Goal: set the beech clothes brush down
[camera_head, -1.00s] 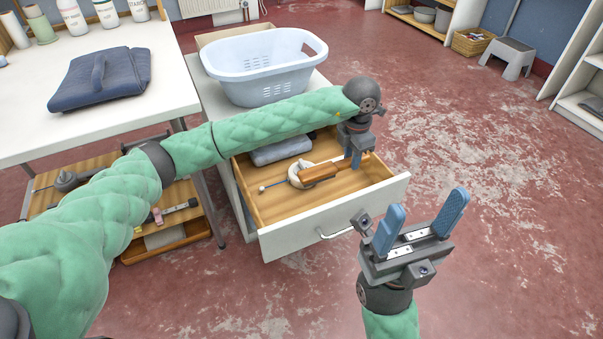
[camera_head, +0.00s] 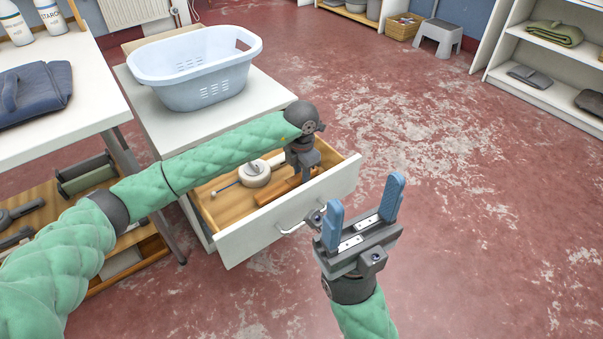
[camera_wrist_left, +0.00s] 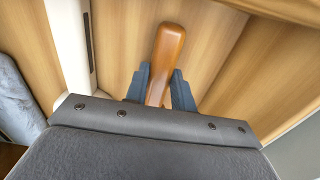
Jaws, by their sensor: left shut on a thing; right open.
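The beech clothes brush (camera_head: 272,196) is orange-brown and lies low inside the open drawer (camera_head: 265,228), near its front panel. My left gripper (camera_head: 303,173) reaches down into the drawer and is shut on the brush. In the left wrist view, the brush handle (camera_wrist_left: 168,58) sticks out between the two blue fingers (camera_wrist_left: 159,88), over the wooden drawer bottom. I cannot tell whether the brush touches the bottom, and part of it is hidden by the gripper. My right gripper (camera_head: 364,200) is open and empty, in front of the drawer.
A round off-white thing (camera_head: 256,174) with a blue stem-like part lies in the drawer behind the brush. A pale blue laundry basket (camera_head: 195,75) stands on the cabinet above. A white table (camera_head: 100,110) with folded blue cloth (camera_head: 38,95) stands left. Floor to the right is clear.

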